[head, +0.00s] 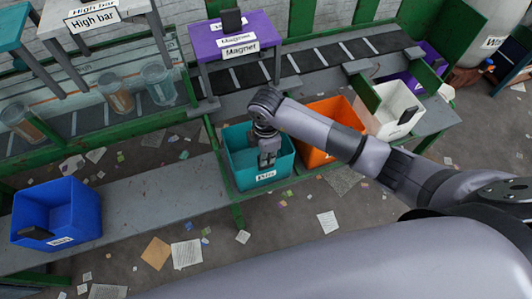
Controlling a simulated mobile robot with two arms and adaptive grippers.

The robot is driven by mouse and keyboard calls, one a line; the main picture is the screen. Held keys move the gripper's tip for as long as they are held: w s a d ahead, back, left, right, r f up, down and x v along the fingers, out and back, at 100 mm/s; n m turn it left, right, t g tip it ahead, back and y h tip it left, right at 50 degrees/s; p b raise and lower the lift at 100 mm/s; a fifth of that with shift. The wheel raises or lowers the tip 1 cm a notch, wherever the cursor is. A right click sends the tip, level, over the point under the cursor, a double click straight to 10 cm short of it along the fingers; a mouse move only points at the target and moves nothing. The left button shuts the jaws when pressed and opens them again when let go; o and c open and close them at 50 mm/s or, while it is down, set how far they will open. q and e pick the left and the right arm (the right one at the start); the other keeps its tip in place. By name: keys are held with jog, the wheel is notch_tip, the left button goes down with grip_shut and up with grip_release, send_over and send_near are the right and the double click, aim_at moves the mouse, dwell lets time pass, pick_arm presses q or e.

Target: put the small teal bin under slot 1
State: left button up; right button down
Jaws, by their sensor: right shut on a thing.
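The small teal bin (241,177) stands on the grey bench at the middle of the head view, below the purple Magnet frame and left of the orange bin. It looks upright and has a white label on its front that I cannot read surely. My right gripper (267,160) points down into the bin near its front wall and is shut on the bin; the exact contact is hard to see. The forearm hides part of the bin's back right. No slot number is legible. My left gripper is not in view.
An orange bin (317,158) and a white bin (387,126) with a dark item stand to the right. A blue bin (75,196) stands far left. The bench (150,200) between blue and teal bins is clear. The belt (325,57) runs behind; papers litter the floor.

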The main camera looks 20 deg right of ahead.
jog(key=shift+f, duration=0.1)
jog(key=c, duration=1.7)
grip_release()
jog(key=shift+o, duration=0.2)
notch_tip(320, 180, up, 12)
jog(key=shift+r+b, duration=0.2)
jog(key=shift+b, duration=0.1)
jog(key=shift+s, duration=0.1)
